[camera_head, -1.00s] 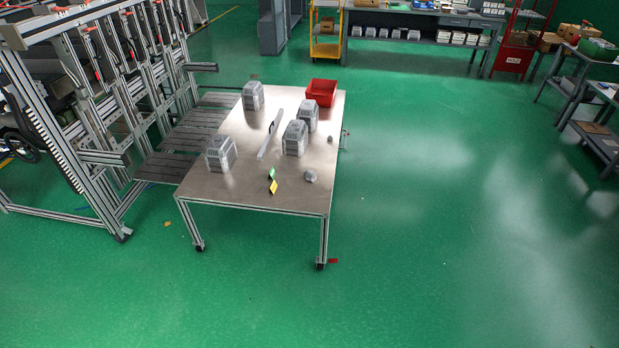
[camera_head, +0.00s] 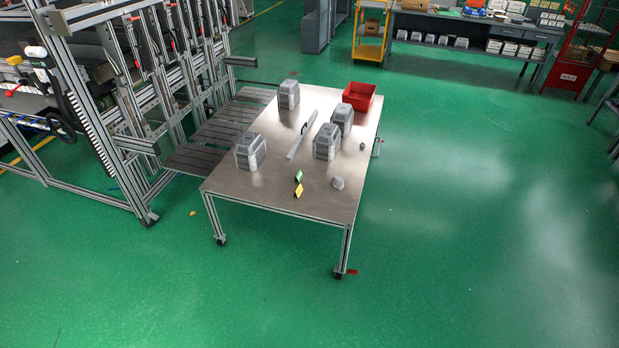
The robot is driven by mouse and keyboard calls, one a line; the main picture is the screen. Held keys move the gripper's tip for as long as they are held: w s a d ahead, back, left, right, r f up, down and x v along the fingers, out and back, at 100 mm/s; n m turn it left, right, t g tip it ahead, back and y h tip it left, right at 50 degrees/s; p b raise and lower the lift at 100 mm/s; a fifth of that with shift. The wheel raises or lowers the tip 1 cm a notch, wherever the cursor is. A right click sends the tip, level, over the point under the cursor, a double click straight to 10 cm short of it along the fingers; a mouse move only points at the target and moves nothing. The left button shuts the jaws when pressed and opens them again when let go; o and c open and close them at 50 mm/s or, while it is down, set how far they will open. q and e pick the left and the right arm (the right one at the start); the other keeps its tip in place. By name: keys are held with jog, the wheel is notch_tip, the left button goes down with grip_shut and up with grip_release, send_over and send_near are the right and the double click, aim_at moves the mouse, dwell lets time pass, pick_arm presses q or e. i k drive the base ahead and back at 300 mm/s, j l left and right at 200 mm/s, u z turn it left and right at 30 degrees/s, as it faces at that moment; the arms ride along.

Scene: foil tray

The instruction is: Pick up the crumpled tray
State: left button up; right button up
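Several stacks of grey foil trays stand on the metal table (camera_head: 265,190): one at the near left (camera_head: 251,151), one at the back left (camera_head: 289,95), and two at the right, the nearer (camera_head: 327,141) and the farther (camera_head: 342,118). A small crumpled grey lump (camera_head: 338,183) lies near the table's front right. A smaller grey lump (camera_head: 362,146) lies near the right edge. Which one is the crumpled tray I cannot tell for sure at this distance. Neither of my grippers is in view.
A red bin (camera_head: 359,96) stands at the table's back right. A long grey bar (camera_head: 302,135) and green and yellow pieces (camera_head: 298,184) lie on the table. A metal frame rack (camera_head: 150,150) stands close on the left. Green floor is free in front and right.

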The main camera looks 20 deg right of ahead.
aim_at(338, 183)
jog(key=i+l+u, duration=0.15)
jog(key=l, duration=0.2)
jog(key=i+l+u, duration=0.15)
jog(key=l, duration=0.25)
jog(key=i+l+u, duration=0.15)
jog(key=l, duration=0.3)
jog(key=i+l+u, duration=0.1)
jog(key=l, duration=0.3)
jog(key=i+l+u, duration=0.15)
jog(key=l, duration=0.3)
jog(key=i, duration=0.05)
